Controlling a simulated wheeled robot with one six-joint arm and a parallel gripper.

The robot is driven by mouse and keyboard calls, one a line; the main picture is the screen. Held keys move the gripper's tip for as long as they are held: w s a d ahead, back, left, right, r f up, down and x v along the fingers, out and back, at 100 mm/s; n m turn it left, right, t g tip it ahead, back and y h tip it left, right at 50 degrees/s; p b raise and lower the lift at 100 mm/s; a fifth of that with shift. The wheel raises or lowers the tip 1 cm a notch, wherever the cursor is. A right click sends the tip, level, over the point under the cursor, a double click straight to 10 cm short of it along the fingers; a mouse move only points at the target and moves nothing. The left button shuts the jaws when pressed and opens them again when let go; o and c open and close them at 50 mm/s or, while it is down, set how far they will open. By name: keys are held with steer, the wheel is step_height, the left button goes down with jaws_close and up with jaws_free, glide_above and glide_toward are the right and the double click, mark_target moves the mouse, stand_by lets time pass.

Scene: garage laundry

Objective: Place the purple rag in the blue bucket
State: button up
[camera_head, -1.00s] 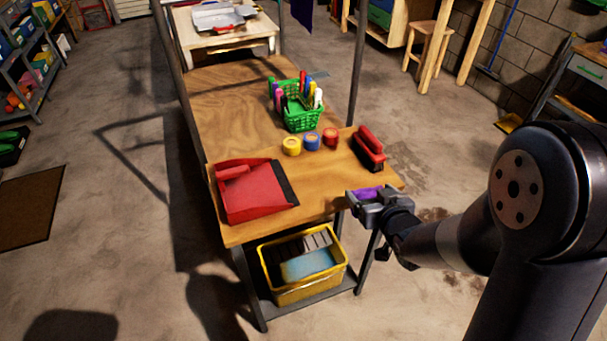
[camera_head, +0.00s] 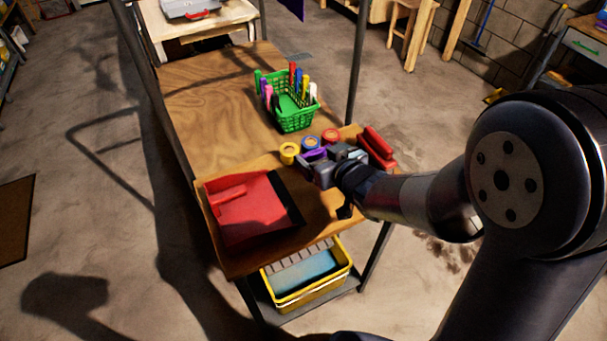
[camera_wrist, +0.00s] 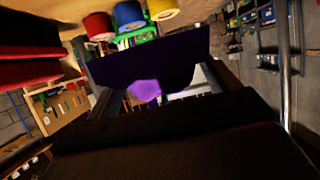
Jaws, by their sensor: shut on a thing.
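My gripper (camera_head: 318,171) is shut on the purple rag (camera_head: 313,155), above the front part of the wooden table. Only a small strip of the rag shows in the head view, between the jaws. In the wrist view the rag (camera_wrist: 150,60) hangs across the middle, dark with one bright purple patch. I see no blue bucket; a yellow bucket (camera_head: 334,287) with something light blue inside stands on the shelf under the table.
Metal posts rise at the table's sides. A second table (camera_head: 157,22) stands behind.

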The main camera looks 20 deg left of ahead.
step_height(320, 180, down, 9)
steer(key=shift+f+b, duration=0.15)
steer(key=shift+b, duration=0.15)
steer(key=shift+d, duration=0.1)
steer(key=shift+f, duration=0.1)
steer(key=o, duration=0.9)
